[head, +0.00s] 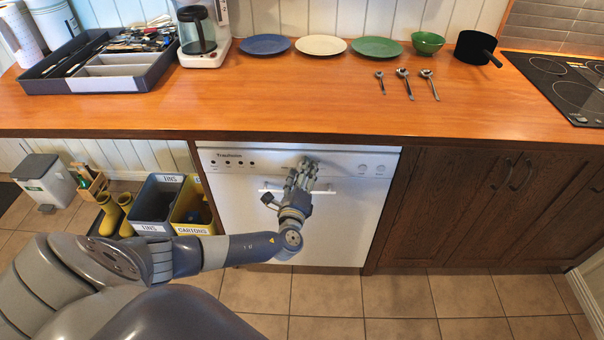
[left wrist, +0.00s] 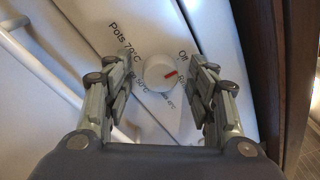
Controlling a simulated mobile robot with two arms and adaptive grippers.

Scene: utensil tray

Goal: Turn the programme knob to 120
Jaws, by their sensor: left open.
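The white round programme knob (left wrist: 160,72) sits on the white dishwasher panel. Its red mark points right in the left wrist view, a little below the printed word "Off". "Pots 70°C" is printed at its upper left; the smaller labels below it are partly hidden or too small to read, and I cannot make out a 120. My left gripper (left wrist: 161,95) is open, with one finger on each side of the knob and a gap on both sides. In the head view my left gripper (head: 303,170) is at the dishwasher (head: 235,215) panel and hides the knob.
The dishwasher's bar handle (left wrist: 42,65) runs close by at the left in the wrist view. The wooden worktop (head: 300,100) overhangs the panel. Sorting bins (head: 157,205) stand left of the dishwasher, and a dark cupboard (head: 450,210) is to its right.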

